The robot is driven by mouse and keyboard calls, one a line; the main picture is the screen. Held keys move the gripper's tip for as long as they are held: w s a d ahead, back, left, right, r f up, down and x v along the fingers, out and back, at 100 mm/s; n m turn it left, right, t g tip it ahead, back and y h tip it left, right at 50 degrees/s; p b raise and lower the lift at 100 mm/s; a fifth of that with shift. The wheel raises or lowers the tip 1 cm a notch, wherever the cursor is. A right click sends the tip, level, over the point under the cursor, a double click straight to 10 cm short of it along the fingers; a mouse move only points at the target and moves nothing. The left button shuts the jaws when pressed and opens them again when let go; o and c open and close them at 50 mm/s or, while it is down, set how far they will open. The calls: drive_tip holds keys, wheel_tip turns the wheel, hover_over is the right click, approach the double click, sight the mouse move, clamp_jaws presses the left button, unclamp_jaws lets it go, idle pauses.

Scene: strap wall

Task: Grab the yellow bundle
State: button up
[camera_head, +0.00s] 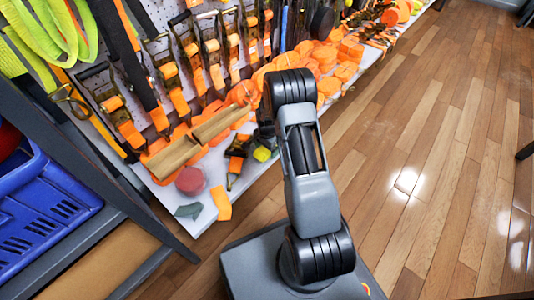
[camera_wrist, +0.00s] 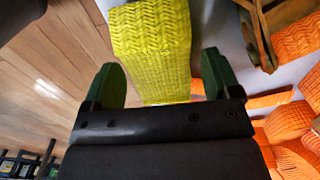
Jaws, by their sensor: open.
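The yellow bundle (camera_wrist: 152,45) is a woven, folded strap that fills the upper middle of the wrist view. In the head view a small part of it (camera_head: 262,154) shows on the white shelf, beside my arm. My gripper (camera_wrist: 162,80) is open, with a green fingertip on each side of the bundle's lower part in the wrist view. I cannot tell whether the fingers touch it. In the head view my gripper (camera_head: 264,136) is small and partly hidden behind my arm.
Orange strap bundles (camera_head: 335,55) crowd the white shelf (camera_head: 206,212). Ratchet straps hang on the pegboard, with lime straps (camera_head: 50,30) at top left. Wooden blocks (camera_head: 172,158), a red disc (camera_head: 190,180) and a blue crate (camera_head: 45,200) stand left. The wooden floor (camera_head: 430,150) is clear at right.

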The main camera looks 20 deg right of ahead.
drive_tip(key=shift+f, duration=0.45)
drive_tip(key=shift+c, duration=0.4)
drive_tip(key=c, duration=0.9)
drive_tip(key=shift+r, duration=0.1)
drive_tip(key=shift+c, duration=0.2)
